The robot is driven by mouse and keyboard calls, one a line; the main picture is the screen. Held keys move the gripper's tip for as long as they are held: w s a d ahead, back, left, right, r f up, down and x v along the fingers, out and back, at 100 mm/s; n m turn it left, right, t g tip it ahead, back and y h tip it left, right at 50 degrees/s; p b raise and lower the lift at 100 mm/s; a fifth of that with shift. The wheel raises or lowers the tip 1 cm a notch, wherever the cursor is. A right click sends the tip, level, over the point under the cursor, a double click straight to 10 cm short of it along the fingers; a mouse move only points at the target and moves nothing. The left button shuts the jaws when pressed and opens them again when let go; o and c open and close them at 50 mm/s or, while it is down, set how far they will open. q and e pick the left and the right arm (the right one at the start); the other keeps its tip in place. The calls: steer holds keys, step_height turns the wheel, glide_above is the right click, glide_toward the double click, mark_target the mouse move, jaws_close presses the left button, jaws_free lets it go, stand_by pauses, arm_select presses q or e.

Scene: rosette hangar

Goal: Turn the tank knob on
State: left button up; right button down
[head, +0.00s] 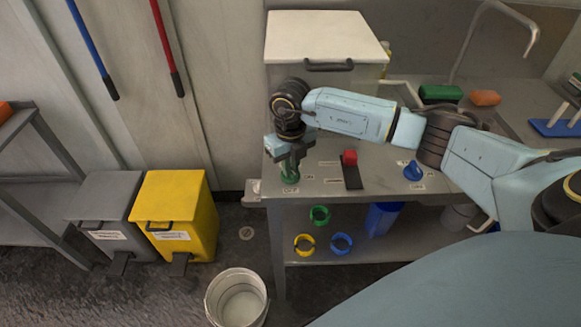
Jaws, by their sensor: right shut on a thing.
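A green knob (290,176) stands at the front left corner of the grey counter, with a small label in front of it that seems to read OFF. My right gripper (288,158) points down over this knob and is shut on it, hiding its upper part. A blue knob (413,172) stands on the same counter to the right, with small labels around it. I cannot read which knob is the tank's, nor tell exactly how the green one is turned. My left gripper is not in view.
A red-topped lever (350,158) on a dark plate sits between the knobs. A white lidded box (325,42) stands behind my gripper. Colored rings lie on the shelf below. Yellow (176,215) and grey (105,215) bins and a white bucket (237,299) stand on the floor.

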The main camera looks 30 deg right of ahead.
steer(key=n+b, duration=0.2)
steer(key=n, duration=0.3)
steer(key=shift+w+n, duration=0.1)
steer(key=shift+n, duration=0.3)
steer(key=n+b, duration=0.2)
steer(key=n, duration=0.3)
steer(key=shift+b, duration=0.3)
steer(key=shift+r+n, duration=0.1)
steer(key=shift+n, duration=0.4)
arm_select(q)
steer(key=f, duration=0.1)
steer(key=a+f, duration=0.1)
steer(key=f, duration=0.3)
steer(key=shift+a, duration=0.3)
arm_select(e)
steer(key=c, duration=1.6)
jaws_free()
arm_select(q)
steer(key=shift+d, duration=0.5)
arm_select(e)
steer(key=shift+o, duration=0.8)
